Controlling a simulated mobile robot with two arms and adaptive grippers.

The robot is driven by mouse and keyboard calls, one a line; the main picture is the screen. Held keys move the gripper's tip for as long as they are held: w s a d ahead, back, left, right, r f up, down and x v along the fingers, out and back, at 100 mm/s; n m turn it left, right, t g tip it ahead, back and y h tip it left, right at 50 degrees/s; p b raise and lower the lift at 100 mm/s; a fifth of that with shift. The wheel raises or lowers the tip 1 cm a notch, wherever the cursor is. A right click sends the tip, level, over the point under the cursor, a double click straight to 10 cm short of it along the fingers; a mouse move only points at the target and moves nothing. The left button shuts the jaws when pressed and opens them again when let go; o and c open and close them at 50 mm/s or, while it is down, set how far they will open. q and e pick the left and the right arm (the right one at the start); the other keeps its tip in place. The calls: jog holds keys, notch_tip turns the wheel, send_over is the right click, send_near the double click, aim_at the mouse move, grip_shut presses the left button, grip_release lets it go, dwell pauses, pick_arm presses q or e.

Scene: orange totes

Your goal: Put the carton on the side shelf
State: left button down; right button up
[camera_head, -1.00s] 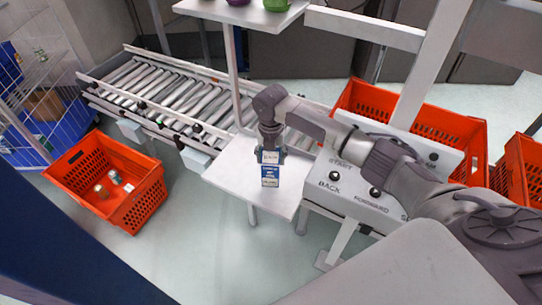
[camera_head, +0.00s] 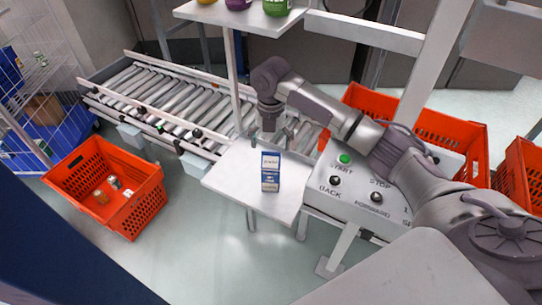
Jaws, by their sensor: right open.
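The carton (camera_head: 270,172), small, blue and white, stands upright on the white side shelf (camera_head: 228,178) at the end of the roller conveyor. My right gripper (camera_head: 269,138) is open just behind and above the carton, pointing down. It looks apart from the carton and holds nothing. Its fingertips are small and partly hidden behind the carton's top. My left gripper does not show.
A control panel (camera_head: 355,197) with buttons adjoins the shelf on the right. The roller conveyor (camera_head: 165,97) runs to the back left. Orange totes stand at left (camera_head: 140,208) and right (camera_head: 440,118). An upper shelf (camera_head: 240,14) holds colored objects.

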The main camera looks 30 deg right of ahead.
jog(key=shift+r, duration=1.95)
